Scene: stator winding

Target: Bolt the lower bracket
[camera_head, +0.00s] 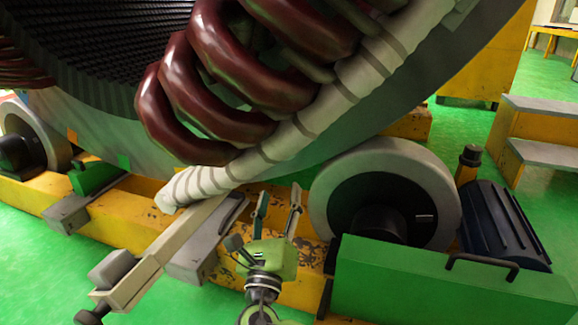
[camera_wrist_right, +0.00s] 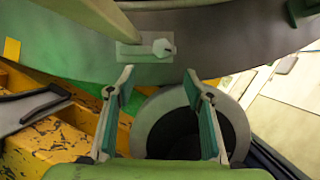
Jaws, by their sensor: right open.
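My right gripper (camera_head: 277,205) is open and points up towards the underside of the large grey stator ring (camera_head: 440,75) in the head view. Its two teal-padded fingers also frame the right wrist view (camera_wrist_right: 158,80), with nothing between them. Just beyond the fingertips, a pale flat plate (camera_wrist_right: 130,50) lies against the grey ring, with a pale hexagonal bolt head (camera_wrist_right: 162,47) at its right. This looks like the lower bracket; I cannot tell whether the bolt is seated. I cannot make out this plate in the head view. My left gripper is not in view.
A white segmented support (camera_head: 350,80) and dark red coils (camera_head: 205,100) hang above the gripper. A large roller (camera_head: 335,190) and a green housing (camera_head: 430,285) stand close on its right. A yellow base beam (camera_head: 125,220) and a pale bar (camera_head: 165,250) lie to its left.

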